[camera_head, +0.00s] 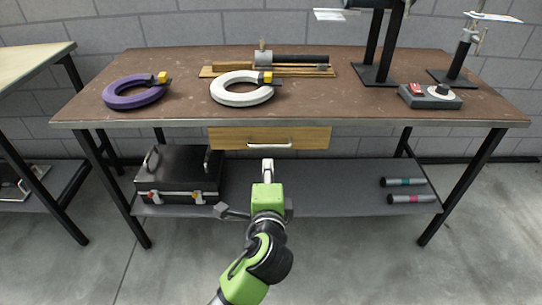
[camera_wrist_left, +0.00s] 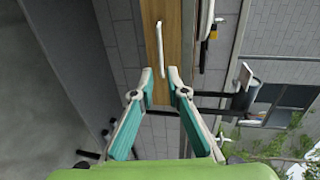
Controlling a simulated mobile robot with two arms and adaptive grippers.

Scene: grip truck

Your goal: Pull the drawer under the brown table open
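The brown table (camera_head: 330,93) spans the head view. Its wooden drawer (camera_head: 228,139) sits under the tabletop and looks shut. A pale bar handle (camera_head: 269,145) runs across the drawer front. My left gripper (camera_head: 268,162) is just below and in front of the handle. My right gripper is not in view.
A black case (camera_head: 180,168) and two dark cylinders (camera_head: 405,182) lie on the lower shelf (camera_head: 335,180). Purple (camera_head: 125,95) and white (camera_head: 235,90) rings, a red-buttoned device (camera_head: 430,97) and stands are on the tabletop. Floor in front is clear.

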